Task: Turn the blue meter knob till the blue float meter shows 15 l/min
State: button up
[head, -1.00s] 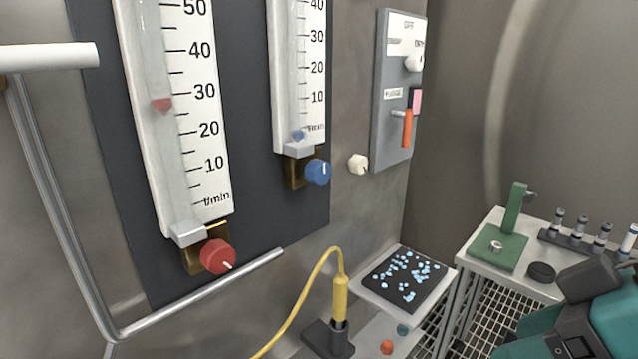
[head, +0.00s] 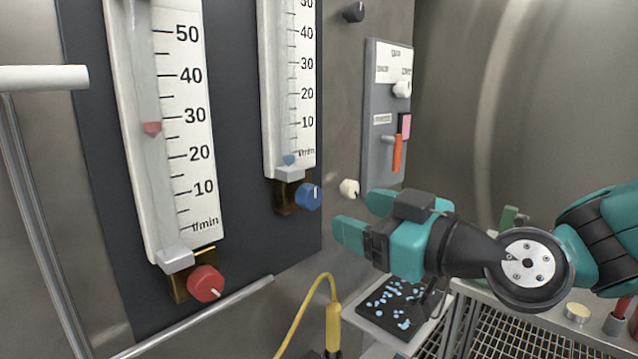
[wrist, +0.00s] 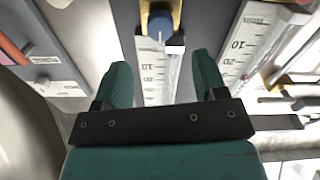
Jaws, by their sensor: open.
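The blue meter knob (head: 308,196) sits at the foot of the right-hand float meter (head: 290,100) in the head view, its white mark pointing up. The blue float (head: 289,160) rests near the bottom of the scale, below the 10 mark. My gripper (head: 356,216) is open and empty, to the right of the knob and slightly lower, apart from it. In the wrist view the blue knob (wrist: 160,24) shows beyond and between my open fingers (wrist: 165,80), with the meter's scale below it.
A red knob (head: 205,283) and a larger meter with a red float (head: 151,128) are on the left. A cream knob (head: 349,188) is close to my fingers. A grey panel (head: 380,150) with an orange lever is at right. A metal rail (head: 200,318) runs below.

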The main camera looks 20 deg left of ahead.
aim_at(315, 199)
jog(key=p+x, duration=0.2)
jog(key=x, duration=0.4)
jog(key=shift+w+a+r+p, duration=0.1)
jog(key=shift+a+r+p, duration=0.05)
jog(key=shift+a+p, duration=0.2)
jog(key=shift+w+a, duration=0.3)
jog(key=shift+a, duration=0.35)
jog(key=shift+c, duration=0.4)
jog(key=c, duration=0.8)
jog(key=shift+c, duration=0.2)
jog(key=shift+f+m, duration=0.2)
jog(key=shift+m, duration=0.2)
jog(key=shift+m+b, duration=0.5)
jog(key=shift+m, duration=0.4)
jog(key=shift+m+b, duration=0.3)
jog(key=shift+m, duration=1.3)
